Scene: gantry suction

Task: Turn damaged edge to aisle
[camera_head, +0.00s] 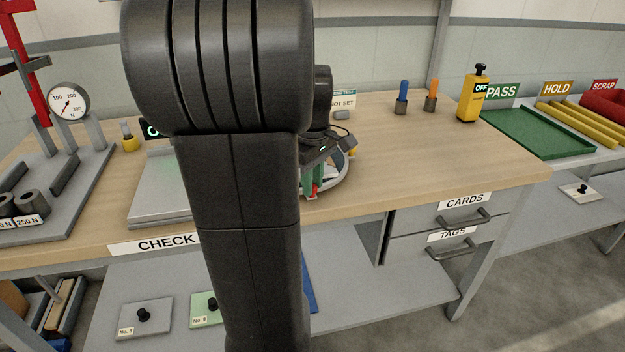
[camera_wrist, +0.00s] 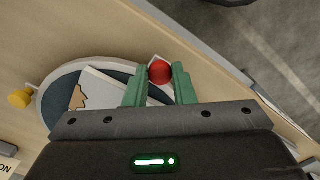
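A round turntable (camera_wrist: 46,108) with a pale rim and a dark blue top lies on the bench in the wrist view. Its rim also shows in the head view (camera_head: 343,180), partly behind my arm. A white flat piece (camera_wrist: 98,92) with a ragged brown patch (camera_wrist: 77,98) on its left edge lies on it, partly hidden by my gripper. A red knob (camera_wrist: 160,72) is at the turntable's rim. My gripper (camera_wrist: 160,78) has its green fingers on both sides of the knob, with the knob filling the gap. In the head view my gripper (camera_head: 313,180) is low at the bench's front edge.
A yellow knob (camera_wrist: 20,98) sticks out at the turntable's left. The bench's front edge (camera_wrist: 220,75) runs close by, with open floor beyond. A metal plate (camera_head: 155,200) stands left of my arm. Drawers (camera_head: 440,222) hang below; a green tray (camera_head: 540,135) is at the right.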

